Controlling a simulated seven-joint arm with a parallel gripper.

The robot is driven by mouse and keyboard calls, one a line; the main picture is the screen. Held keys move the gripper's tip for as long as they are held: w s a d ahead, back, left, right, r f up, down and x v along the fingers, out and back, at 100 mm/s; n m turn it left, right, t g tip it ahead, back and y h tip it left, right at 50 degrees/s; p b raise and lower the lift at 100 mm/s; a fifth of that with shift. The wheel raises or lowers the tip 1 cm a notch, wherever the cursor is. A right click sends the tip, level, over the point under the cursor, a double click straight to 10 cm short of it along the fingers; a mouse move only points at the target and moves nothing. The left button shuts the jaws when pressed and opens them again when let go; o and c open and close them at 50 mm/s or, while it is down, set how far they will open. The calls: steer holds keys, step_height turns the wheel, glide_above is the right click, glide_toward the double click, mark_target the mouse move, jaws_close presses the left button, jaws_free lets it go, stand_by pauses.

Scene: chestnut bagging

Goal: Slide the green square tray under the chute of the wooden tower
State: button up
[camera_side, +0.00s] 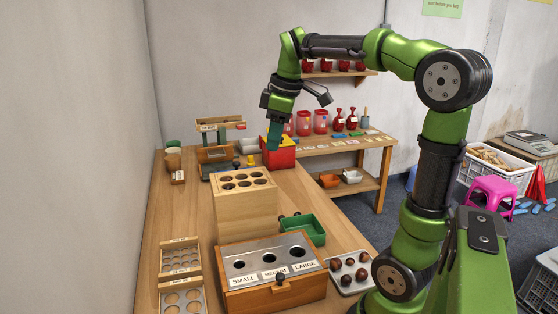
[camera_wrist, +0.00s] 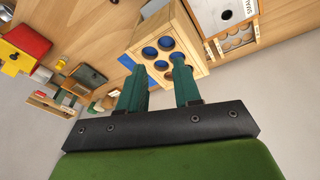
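The green square tray (camera_side: 305,231) lies on the wooden table, close to the right of a tall pale wooden block (camera_side: 246,213) with several round holes in its top. This block looks like the wooden tower; it also shows in the wrist view (camera_wrist: 190,68), with blue inside its holes. I cannot make out a chute on it. My gripper (camera_side: 273,144) is high above the table beyond the block, in front of the red box in the side view. In the wrist view its two teal fingers (camera_wrist: 160,85) are apart with nothing between them.
A wooden box (camera_side: 272,294) labelled SMALL, MEDIUM and LARGE stands in front of the block and tray. A pale tray of chestnuts (camera_side: 340,287) is to its right. A red and yellow box (camera_side: 284,155) stands farther back. Bare table (camera_side: 180,215) lies left of the block.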

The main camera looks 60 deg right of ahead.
steer(key=d+f+n+g, duration=0.3)
steer(key=d+n, duration=0.2)
steer(key=d, duration=1)
glide_above(297, 217)
step_height(297, 217, down, 11)
steer(key=shift+f, duration=0.3)
steer(key=shift+f, duration=0.1)
step_height(297, 217, down, 17)
steer(key=shift+r, duration=0.15)
jaws_close()
